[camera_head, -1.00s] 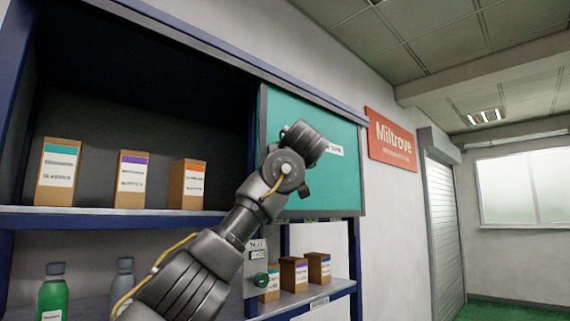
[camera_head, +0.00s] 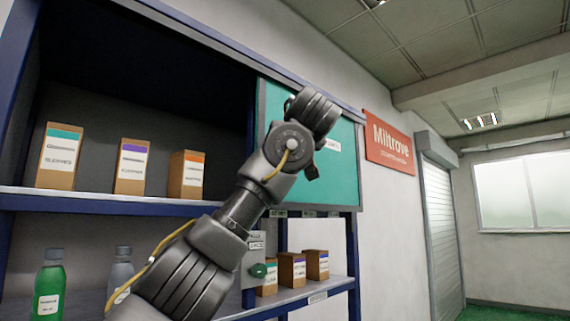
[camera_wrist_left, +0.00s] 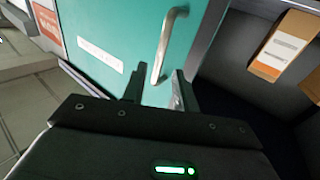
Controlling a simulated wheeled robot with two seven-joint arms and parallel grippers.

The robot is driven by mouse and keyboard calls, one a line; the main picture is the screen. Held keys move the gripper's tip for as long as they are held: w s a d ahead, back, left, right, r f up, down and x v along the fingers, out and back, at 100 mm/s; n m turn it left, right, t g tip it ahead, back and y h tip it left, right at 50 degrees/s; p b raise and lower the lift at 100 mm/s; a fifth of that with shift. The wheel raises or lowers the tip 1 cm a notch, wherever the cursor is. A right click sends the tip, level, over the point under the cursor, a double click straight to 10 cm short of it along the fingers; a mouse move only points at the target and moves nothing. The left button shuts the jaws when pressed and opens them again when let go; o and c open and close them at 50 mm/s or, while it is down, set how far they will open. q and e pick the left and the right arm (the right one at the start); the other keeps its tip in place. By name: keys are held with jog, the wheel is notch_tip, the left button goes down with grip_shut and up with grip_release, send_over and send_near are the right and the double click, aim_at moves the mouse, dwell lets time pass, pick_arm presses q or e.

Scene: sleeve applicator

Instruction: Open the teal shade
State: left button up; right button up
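The teal shade (camera_head: 341,185) is a flat panel in a grey frame on the right part of the upper cabinet. It also fills much of the left wrist view (camera_wrist_left: 96,18), with a white label and a metal bar handle (camera_wrist_left: 165,45). My left gripper (camera_wrist_left: 158,90) is at the shade, its two fingers apart. The near end of the handle shows between the fingertips, and I cannot tell whether they touch it. In the head view my left arm and wrist hide the handle and fingertips. My right gripper is not in view.
Left of the shade the upper shelf (camera_head: 100,197) is open and holds cartons, among them an orange-marked one (camera_head: 188,175). Bottles, small cartons and a green button (camera_head: 258,270) are below. A red sign (camera_head: 390,138) hangs on the wall to the right.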

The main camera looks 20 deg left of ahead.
pick_arm(q)
jog(key=shift+b+v, duration=0.55)
jog(key=shift+v, duration=1.2)
